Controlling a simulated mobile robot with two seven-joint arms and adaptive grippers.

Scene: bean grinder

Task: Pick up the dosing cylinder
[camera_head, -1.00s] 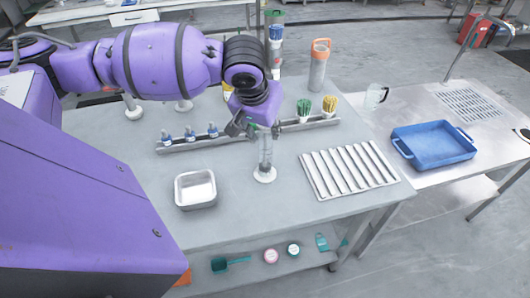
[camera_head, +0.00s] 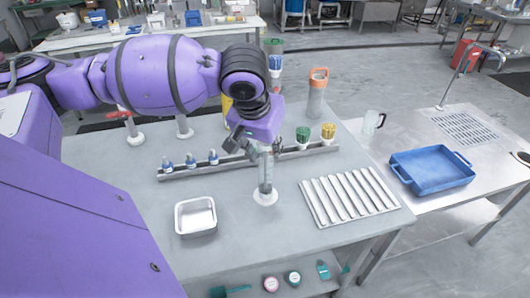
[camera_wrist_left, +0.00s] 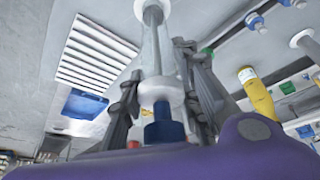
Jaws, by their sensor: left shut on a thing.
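The dosing cylinder (camera_head: 265,178) is a clear, upright tube on a round white base, near the middle of the grey table in the head view. Its base appears to rest on the tabletop. My left gripper (camera_head: 260,150) comes from above and is shut on the cylinder's upper part, which the fingers partly hide. In the left wrist view the cylinder (camera_wrist_left: 153,45) runs between the two fingers (camera_wrist_left: 160,90), with its base at the top edge. My right gripper is in neither view.
A metal pan (camera_head: 195,216) stands left of the cylinder and a slatted rack (camera_head: 350,196) stands right. Behind it a long rail (camera_head: 230,165) holds small blue-topped bottles and green and yellow items. A blue tray (camera_head: 431,172) is on the side table.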

